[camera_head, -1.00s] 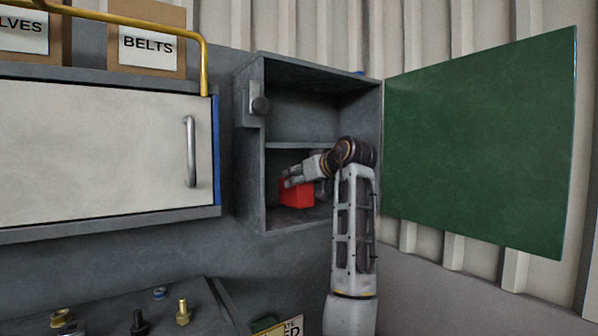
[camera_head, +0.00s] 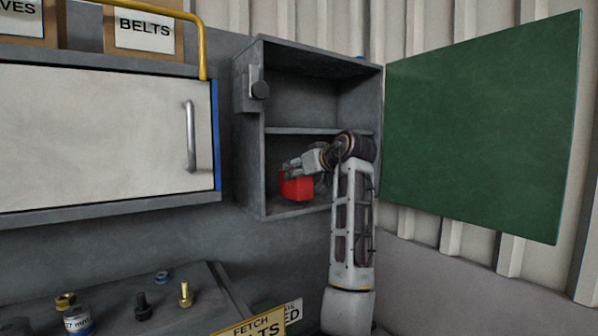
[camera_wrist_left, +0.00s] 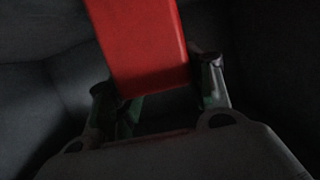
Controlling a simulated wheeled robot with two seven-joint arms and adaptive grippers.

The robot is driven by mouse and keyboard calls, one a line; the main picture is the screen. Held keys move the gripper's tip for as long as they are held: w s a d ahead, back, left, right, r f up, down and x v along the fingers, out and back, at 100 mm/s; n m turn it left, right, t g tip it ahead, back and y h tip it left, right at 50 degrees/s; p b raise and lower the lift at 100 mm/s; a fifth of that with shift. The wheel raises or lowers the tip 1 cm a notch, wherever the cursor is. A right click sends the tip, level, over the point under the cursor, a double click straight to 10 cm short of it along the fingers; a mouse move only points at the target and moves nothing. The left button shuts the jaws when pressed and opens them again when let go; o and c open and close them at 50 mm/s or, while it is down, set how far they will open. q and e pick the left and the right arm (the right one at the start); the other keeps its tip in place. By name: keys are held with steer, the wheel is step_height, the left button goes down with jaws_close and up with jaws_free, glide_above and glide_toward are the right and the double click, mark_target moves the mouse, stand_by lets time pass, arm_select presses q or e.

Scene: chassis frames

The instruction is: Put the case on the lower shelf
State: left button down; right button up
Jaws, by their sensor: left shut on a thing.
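The red case (camera_head: 297,187) is inside the lower compartment of the open grey cabinet, just above or on its floor; I cannot tell if it touches. My left gripper (camera_head: 291,172) reaches in from the front right and is shut on the case. In the left wrist view the red case (camera_wrist_left: 145,45) lies between the two fingers (camera_wrist_left: 165,95). The lower shelf (camera_head: 287,211) is the cabinet floor below the middle board (camera_head: 310,131). My right gripper is not in view.
The green cabinet door (camera_head: 485,130) stands wide open to the right. The upper compartment (camera_head: 300,95) is empty. A white cabinet door (camera_head: 95,135) with a handle is shut at left. A grey bench (camera_head: 165,300) with several bolts is at lower left.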

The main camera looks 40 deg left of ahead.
arm_select(q)
steer(key=shift+f, duration=0.35)
steer(key=c, duration=0.5)
jaws_free()
steer(key=shift+c, duration=0.2)
steer(key=v, duration=1.2)
